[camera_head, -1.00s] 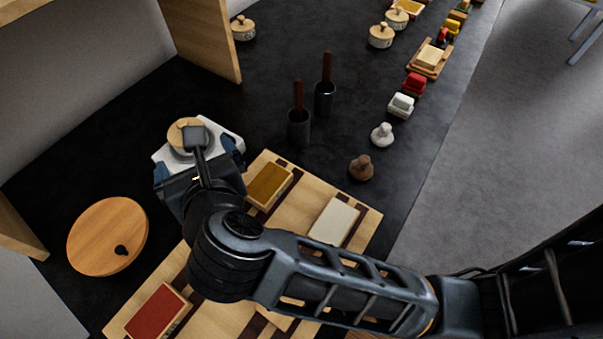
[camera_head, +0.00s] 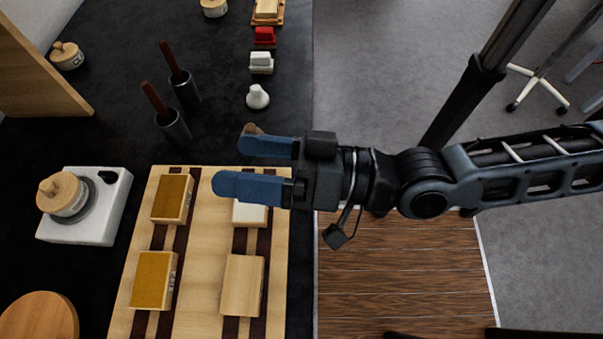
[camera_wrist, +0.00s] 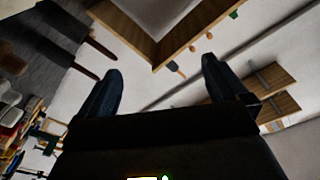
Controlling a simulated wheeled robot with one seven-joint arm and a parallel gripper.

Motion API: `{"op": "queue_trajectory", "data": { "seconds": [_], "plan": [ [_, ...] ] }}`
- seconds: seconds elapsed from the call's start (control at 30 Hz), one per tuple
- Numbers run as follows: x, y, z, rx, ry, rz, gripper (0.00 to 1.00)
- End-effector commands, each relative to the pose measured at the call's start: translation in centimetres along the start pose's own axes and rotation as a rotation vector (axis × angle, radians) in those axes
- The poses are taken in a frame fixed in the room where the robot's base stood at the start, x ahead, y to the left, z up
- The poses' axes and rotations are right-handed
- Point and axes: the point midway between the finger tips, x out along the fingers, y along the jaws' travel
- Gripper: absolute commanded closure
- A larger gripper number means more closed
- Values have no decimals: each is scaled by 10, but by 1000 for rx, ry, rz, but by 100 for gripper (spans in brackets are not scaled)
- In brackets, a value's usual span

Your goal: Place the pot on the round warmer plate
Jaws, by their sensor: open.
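The pot (camera_head: 62,194), pale with a round wooden lid and knob, stands upright on the round grey warmer plate (camera_head: 92,203) of the white warmer (camera_head: 117,205) at the left in the head view. More of the plate shows on the pot's right side, so the pot looks a little off centre. My gripper (camera_head: 232,165) is open and empty, above the striped board, well to the right of the pot and apart from it. The wrist view shows both fingers spread with nothing between them; the pot is not visible there.
The striped board (camera_head: 208,262) carries several blocks. Two dark cylinders with red-brown handles, one of them here (camera_head: 172,128), stand behind it. A round wooden lid-like disc (camera_head: 42,322) lies at front left. A row of small objects runs along the counter's far right edge.

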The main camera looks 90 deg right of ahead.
Motion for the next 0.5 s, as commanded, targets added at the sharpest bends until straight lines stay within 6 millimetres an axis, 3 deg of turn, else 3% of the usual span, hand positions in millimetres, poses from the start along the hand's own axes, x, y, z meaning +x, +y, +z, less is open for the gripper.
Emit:
{"op": "queue_trajectory", "data": {
  "seconds": [0.1,0.2,0.33,0.5],
  "plan": [
    [-34,7,15,-305,-170,18,0],
    [-53,13,22,-481,-270,19,0],
    [-65,18,27,-595,-336,19,0],
    [-67,18,27,-616,-346,17,0]
  ]
}}
